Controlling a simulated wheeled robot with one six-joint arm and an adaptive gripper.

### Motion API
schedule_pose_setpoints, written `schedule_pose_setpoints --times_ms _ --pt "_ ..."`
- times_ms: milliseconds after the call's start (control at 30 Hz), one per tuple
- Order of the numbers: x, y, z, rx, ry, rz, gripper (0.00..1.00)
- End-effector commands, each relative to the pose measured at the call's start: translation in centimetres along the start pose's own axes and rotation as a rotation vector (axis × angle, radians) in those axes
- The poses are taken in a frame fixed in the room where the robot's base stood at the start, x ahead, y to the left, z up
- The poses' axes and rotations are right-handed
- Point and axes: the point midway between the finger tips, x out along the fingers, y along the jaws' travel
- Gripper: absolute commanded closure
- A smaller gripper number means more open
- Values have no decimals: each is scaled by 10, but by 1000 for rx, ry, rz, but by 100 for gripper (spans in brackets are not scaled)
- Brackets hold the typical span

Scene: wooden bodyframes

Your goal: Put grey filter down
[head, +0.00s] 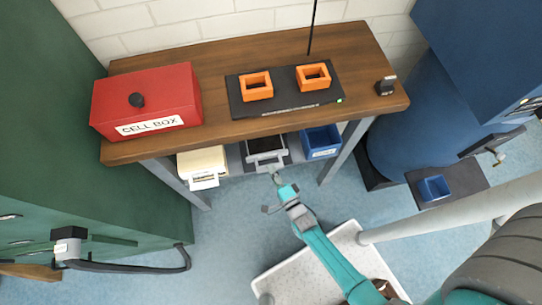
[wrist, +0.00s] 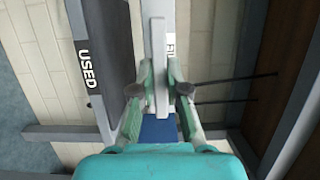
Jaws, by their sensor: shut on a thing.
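The grey filter (head: 265,146), with a dark top and a pale front handle, is at the low shelf under the workbench, between a cream bin and a blue bin. My gripper (head: 277,177) is in front of it, below the bench's front edge. In the wrist view my gripper (wrist: 163,95) is shut on the filter's upright grey handle (wrist: 158,60). A white label beginning "FIL" shows beside the handle, partly hidden. I cannot tell whether the filter rests on the shelf or hangs just above it.
The wooden workbench (head: 215,60) carries a red cell box (head: 150,95) and a black mat (head: 285,108) with two orange frames. The cream bin (head: 202,164) and blue bin (head: 321,140) flank the filter closely. A grey edge labelled USED (wrist: 88,70) runs beside my gripper. Open floor lies left.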

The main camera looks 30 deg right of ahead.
Motion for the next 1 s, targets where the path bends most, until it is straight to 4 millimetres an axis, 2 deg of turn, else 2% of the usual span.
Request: schedule_pose_setpoints --times_ms 533,967,1000 --pt "1 47 0 0 0 0 100" --pt "0 52 0 0 0 -1 100" --pt "0 52 0 0 0 -1 81"
